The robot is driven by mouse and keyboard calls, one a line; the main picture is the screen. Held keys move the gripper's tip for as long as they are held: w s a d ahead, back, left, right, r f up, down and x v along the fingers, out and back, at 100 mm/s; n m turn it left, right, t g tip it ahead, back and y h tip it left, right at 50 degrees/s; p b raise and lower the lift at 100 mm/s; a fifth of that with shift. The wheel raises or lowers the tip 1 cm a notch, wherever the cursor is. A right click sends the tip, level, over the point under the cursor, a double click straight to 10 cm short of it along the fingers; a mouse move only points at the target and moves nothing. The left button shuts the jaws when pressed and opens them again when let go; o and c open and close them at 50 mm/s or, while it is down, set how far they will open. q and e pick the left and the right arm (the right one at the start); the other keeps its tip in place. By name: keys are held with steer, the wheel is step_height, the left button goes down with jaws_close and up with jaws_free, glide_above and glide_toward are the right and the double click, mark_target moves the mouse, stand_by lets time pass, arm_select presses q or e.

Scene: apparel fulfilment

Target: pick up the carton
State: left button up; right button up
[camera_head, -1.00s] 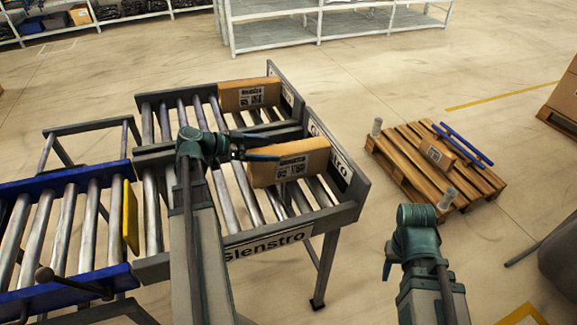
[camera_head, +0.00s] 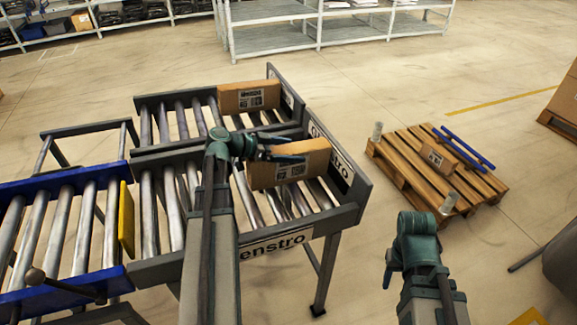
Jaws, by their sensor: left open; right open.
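A brown carton (camera_head: 308,165) with a printed label stands on the near roller lane, close to its end plate. My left gripper (camera_head: 287,154) is open at the carton's left part, with its fingers over the carton's upper left area. I cannot tell whether the fingers touch it. A second, similar carton (camera_head: 250,97) stands on the far lane by its end plate. A small carton (camera_head: 438,157) lies on the wooden pallet. My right gripper (camera_head: 388,275) is over the floor at the lower right, away from the cartons.
The roller conveyor (camera_head: 262,250) has raised end plates and side rails. A yellow plate (camera_head: 127,220) stands across the rollers at the left. The pallet (camera_head: 400,165) carries blue bars (camera_head: 463,147) and clear posts. Open floor lies between conveyor and pallet.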

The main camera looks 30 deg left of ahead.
arm_select(q)
jaws_close()
stand_by(0.4)
steer(key=shift+r, duration=0.2)
step_height(320, 180, up, 10)
steer(key=p, duration=1)
steer(key=shift+f, duration=0.1)
